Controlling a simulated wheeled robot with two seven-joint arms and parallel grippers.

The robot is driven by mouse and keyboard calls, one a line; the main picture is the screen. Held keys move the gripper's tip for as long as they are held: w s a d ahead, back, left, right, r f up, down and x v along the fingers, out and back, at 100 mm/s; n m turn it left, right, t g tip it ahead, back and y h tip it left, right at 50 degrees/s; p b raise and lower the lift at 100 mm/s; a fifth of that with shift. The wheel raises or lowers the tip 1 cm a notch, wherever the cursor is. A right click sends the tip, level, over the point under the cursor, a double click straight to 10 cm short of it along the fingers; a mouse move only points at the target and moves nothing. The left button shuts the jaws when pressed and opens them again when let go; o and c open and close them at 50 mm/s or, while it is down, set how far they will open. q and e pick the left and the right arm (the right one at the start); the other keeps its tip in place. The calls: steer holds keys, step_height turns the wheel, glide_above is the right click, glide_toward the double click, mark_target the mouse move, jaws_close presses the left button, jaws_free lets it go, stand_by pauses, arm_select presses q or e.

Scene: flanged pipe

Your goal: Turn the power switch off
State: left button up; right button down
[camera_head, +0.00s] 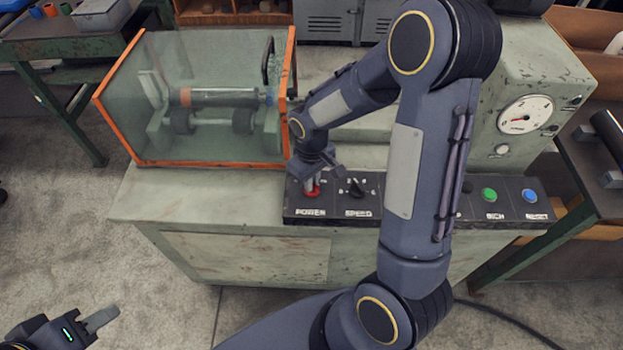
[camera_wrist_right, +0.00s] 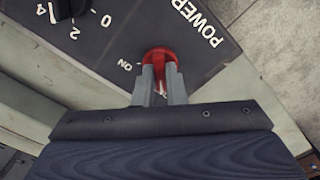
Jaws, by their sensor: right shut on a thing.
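The power switch is a red knob (camera_head: 312,190) on the black control panel (camera_head: 430,204), above the word POWER. In the right wrist view the red knob (camera_wrist_right: 160,57) shows close up, with the word ON beside it. My right gripper (camera_head: 312,180) reaches down to it, and its two fingers (camera_wrist_right: 160,85) are shut on the knob. The fingers hide part of the knob, and I cannot tell its exact setting. My left gripper (camera_head: 97,322) is low at the left, over the floor, away from the panel. Its finger gap is not clear.
A black speed dial (camera_head: 357,188) sits just right of the power switch. A green button (camera_head: 489,195) and a blue button (camera_head: 529,195) are further right. A glass case with an orange frame (camera_head: 119,129) stands behind at left. A pressure gauge (camera_head: 524,114) is at right.

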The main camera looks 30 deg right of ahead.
steer(key=c, duration=1.5)
jaws_free()
steer(key=shift+r, duration=0.1)
step_height(320, 180, up, 8)
steer(key=shift+f, duration=0.15)
steer(key=s+a+r+m+t+y, duration=0.1)
steer(key=s+r+t, duration=0.1)
steer(key=s, duration=0.3)
steer(key=s+a+r+m+t+y, duration=0.1)
steer(key=s+r+m, duration=0.1)
steer(key=s+r, duration=0.2)
steer(key=s+a+r+m+t+y, duration=0.1)
steer(key=s+a+r+t, duration=0.1)
steer(key=s, duration=0.6)
steer(key=shift+s+r+t+y, duration=0.15)
steer(key=shift+r+t+y, duration=0.2)
steer(key=shift+r, duration=0.3)
